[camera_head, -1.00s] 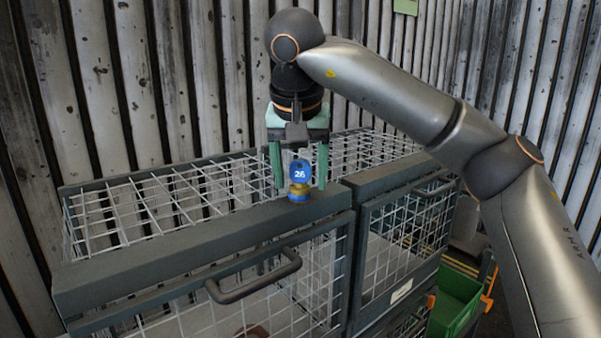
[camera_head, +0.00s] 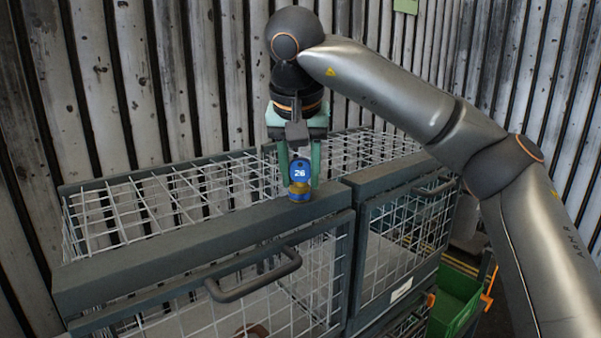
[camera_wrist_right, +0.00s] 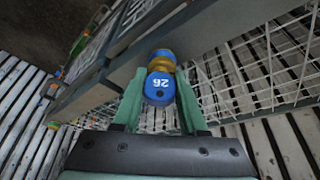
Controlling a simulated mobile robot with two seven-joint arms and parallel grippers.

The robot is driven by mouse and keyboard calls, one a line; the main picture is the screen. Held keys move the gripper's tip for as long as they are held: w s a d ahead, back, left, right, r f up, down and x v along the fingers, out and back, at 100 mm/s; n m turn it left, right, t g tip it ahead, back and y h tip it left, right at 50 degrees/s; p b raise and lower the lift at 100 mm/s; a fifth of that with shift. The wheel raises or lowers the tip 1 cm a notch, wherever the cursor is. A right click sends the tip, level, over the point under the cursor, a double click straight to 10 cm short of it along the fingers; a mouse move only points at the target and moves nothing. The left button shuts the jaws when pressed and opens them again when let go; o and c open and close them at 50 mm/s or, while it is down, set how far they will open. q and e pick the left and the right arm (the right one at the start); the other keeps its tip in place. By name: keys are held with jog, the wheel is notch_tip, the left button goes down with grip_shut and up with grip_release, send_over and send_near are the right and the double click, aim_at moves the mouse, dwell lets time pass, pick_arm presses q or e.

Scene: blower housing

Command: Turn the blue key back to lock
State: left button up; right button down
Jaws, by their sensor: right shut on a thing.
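The blue key (camera_head: 300,172), marked 26, stands upright in a brass and blue lock (camera_head: 300,192) on the top front rail of the wire cage. My right gripper (camera_head: 301,178) points down from above and is shut on the key, a green finger on each side. In the right wrist view the blue key (camera_wrist_right: 160,88) sits between the fingers, with the lock (camera_wrist_right: 162,60) beyond it. My left gripper is not in view.
The wire cage (camera_head: 180,240) has a dark top rail and a front handle (camera_head: 255,278). A second cage (camera_head: 405,235) stands to the right. A green bin (camera_head: 455,300) sits low at the right. A corrugated metal wall (camera_head: 120,80) rises close behind.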

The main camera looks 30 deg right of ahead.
jog(key=shift+r+n+y+p, duration=0.1)
jog(key=shift+n+y+p, duration=0.3)
jog(key=shift+n+p, duration=0.6)
jog(key=shift+n+t+y+p, duration=0.3)
jog(key=shift+n+t+p, duration=0.15)
jog(key=shift+n, duration=0.95)
